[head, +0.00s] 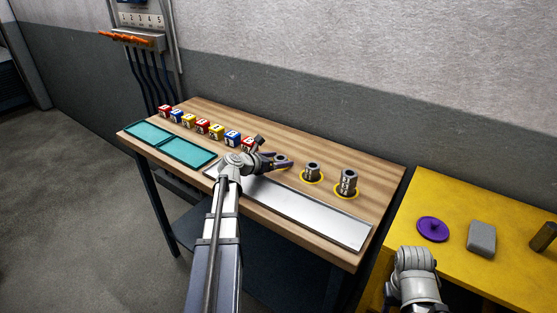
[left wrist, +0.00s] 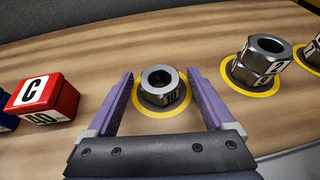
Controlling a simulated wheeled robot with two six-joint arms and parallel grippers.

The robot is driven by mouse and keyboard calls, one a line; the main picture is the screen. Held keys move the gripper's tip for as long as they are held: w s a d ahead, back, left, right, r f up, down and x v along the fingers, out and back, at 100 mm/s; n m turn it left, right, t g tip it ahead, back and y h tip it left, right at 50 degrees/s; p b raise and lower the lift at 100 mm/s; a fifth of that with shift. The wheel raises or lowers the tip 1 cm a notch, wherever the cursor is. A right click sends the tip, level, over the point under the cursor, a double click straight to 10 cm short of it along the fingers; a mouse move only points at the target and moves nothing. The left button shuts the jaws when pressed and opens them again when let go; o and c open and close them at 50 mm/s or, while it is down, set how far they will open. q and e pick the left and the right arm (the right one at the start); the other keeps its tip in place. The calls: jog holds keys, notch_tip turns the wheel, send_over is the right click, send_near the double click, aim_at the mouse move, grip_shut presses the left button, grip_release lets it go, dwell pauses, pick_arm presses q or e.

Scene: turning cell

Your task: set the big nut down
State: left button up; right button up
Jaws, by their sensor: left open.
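A steel hex nut (left wrist: 161,97) lies flat inside a yellow ring on the wooden bench, its dark hole facing up. My left gripper (left wrist: 161,78) is open, with one purple finger on each side of this nut and a gap showing on both sides. In the head view the left gripper (head: 277,162) partly covers the nut. To the right, a stack of nuts (left wrist: 262,62) stands upright in a second yellow ring, and it shows in the head view too (head: 312,172). A taller stack (head: 348,183) stands in a third ring. My right arm shows at lower right; its fingers do not.
Several lettered blocks (head: 216,132) stand in a row left of the gripper; a red one (left wrist: 44,100) is close by. Teal trays (head: 188,152) and a bare metal strip (head: 310,217) lie along the front. A yellow table (head: 470,270) holds a purple disc (head: 433,229) and a grey block (head: 481,239).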

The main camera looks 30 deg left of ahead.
pick_arm(q)
jog(key=shift+s+r+p, duration=0.25)
jog(key=shift+r+p, duration=0.1)
jog(key=p+v, duration=0.4)
jog(key=v, duration=0.7)
jog(key=shift+s+a, duration=0.1)
jog(key=shift+s, duration=0.15)
